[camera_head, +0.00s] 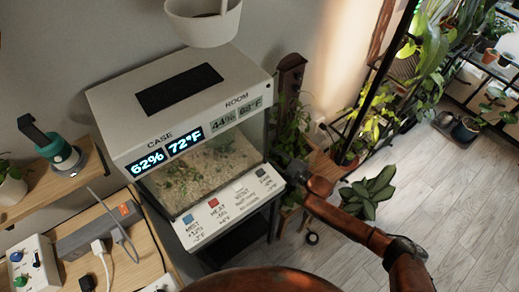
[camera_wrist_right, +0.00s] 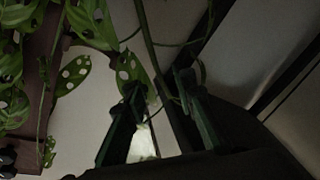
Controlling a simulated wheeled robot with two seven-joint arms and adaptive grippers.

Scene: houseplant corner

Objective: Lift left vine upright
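A leafy green vine (camera_head: 291,128) hangs along a brown wooden post (camera_head: 291,75) just right of the glass case. My right gripper (camera_head: 295,172) is at its lower part, small and dark against the leaves. In the right wrist view the fingers of my right gripper (camera_wrist_right: 158,98) are apart. A thin green stem (camera_wrist_right: 148,45) runs down towards the gap between them, and a curled tendril passes by the right finger. Whether the stem lies between the fingers or behind them is unclear. Leaves with holes (camera_wrist_right: 92,24) hang at upper left. My left gripper is not in view.
The glass case (camera_head: 205,165) with lit displays stands close left of my right gripper, its labelled button panel (camera_head: 230,210) in front. A wooden plant stand (camera_head: 325,165) and a broad-leaved plant (camera_head: 370,190) are close right. A white pot (camera_head: 205,25) hangs above. Open floor lies right.

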